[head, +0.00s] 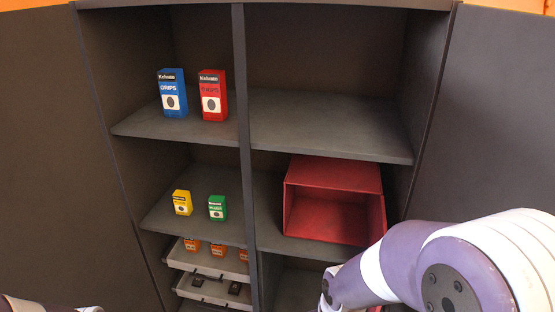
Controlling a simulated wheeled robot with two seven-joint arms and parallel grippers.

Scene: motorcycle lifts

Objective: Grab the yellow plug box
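A small yellow box (182,203) stands upright on the middle shelf of the cabinet's left half. A small green box (217,208) stands just to its right, with a narrow gap between them. The printing on both is too small to read surely. My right arm comes in at the lower right, in front of the cabinet, and its gripper is not visible. Only a bit of my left arm shows at the bottom left corner, and its gripper is out of the picture.
Blue (173,93) and red (212,95) grips boxes stand on the upper left shelf (140,123). A red open bin (333,200) sits in the right half. Trays (205,261) with small orange boxes lie below. A vertical divider (243,150) splits the cabinet; both doors stand open.

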